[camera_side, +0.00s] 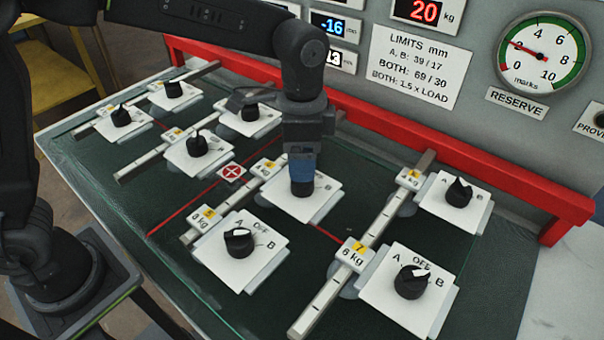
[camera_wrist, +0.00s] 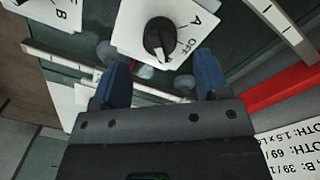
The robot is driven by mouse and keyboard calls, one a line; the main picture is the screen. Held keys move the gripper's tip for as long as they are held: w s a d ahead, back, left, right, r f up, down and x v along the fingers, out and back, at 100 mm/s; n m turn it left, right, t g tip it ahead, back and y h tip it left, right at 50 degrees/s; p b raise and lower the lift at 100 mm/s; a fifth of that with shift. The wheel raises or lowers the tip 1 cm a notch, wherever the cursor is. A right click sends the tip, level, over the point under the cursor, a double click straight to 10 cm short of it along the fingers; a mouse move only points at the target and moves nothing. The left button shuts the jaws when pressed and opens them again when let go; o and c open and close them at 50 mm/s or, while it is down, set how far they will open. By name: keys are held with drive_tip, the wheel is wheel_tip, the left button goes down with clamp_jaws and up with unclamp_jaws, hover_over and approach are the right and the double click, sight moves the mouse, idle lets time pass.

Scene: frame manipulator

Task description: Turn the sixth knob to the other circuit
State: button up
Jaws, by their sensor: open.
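The plate for knob six (camera_side: 288,210) lies mid-board beside a yellow "6" tag (camera_side: 268,167). My gripper (camera_side: 302,190), with blue fingers, points down over this plate and hides its knob in the side view. In the wrist view, a black knob (camera_wrist: 159,40) on a white plate (camera_wrist: 128,38) lies ahead, between the lines of my open fingers (camera_wrist: 164,62). Both fingers look apart from it. "A" and "OFF" show on the plate to its right.
Knob five (camera_side: 238,241), knob seven (camera_side: 410,283) and knob eight (camera_side: 459,193) stand around mine, with several more at the left. White scale bars (camera_side: 320,301) cross the board. A red rail (camera_side: 450,155) runs along the back. The reserve gauge (camera_side: 543,52) reads near 2.

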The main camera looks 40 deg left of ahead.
drive_tip(key=shift+f, duration=2.5)
drive_tip(key=c, duration=0.9)
